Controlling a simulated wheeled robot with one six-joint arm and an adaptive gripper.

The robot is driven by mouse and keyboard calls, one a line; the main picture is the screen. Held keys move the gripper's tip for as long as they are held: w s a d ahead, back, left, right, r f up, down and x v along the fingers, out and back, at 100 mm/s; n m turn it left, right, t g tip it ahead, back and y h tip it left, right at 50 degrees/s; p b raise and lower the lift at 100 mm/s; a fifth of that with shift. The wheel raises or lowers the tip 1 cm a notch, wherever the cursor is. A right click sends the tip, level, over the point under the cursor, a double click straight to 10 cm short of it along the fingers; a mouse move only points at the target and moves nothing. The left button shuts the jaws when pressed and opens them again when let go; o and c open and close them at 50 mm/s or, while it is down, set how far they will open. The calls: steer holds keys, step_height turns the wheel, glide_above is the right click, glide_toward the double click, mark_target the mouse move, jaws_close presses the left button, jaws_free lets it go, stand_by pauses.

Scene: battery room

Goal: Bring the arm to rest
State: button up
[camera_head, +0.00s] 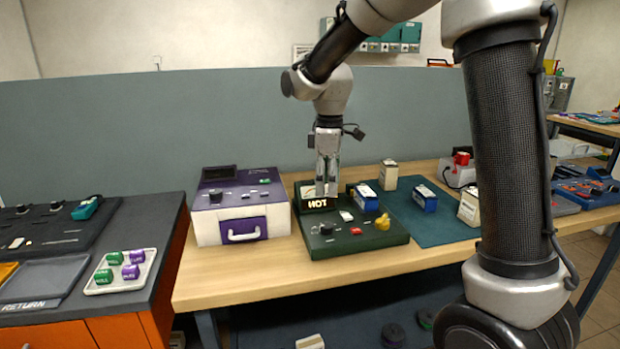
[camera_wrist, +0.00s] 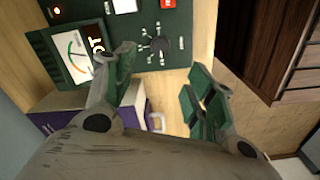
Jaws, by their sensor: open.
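My gripper (camera_head: 327,186) hangs pointing down above the back of a dark green panel box (camera_head: 345,243) on the wooden bench. In the wrist view my gripper (camera_wrist: 160,75) has its two fingers spread apart with nothing between them. Below the fingers, the wrist view shows the green panel (camera_wrist: 180,50) with a black knob, a red button and a tilted gauge (camera_wrist: 78,50) marked "HOT". My arm bends over from the upper right of the head view, and its fingers partly cover the panel's back.
A purple and white box (camera_head: 240,208) with a drawer handle stands left of the panel. Right of it, blue and cream blocks stand on and around a teal mat (camera_head: 433,228). A tray (camera_head: 121,272) of green and purple pieces sits on the left counter. A partition (camera_head: 150,130) runs behind.

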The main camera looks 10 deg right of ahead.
steer(key=s+d+r+m+t, duration=0.2)
steer(key=s+d+m, duration=0.4)
steer(key=s, duration=0.7)
steer(key=s+d+r+m+t, duration=0.2)
steer(key=s+d+r+m, duration=0.3)
steer(key=s, duration=0.8)
steer(key=d+m, duration=0.2)
steer(key=d, duration=0.2)
steer(key=shift+s, duration=0.3)
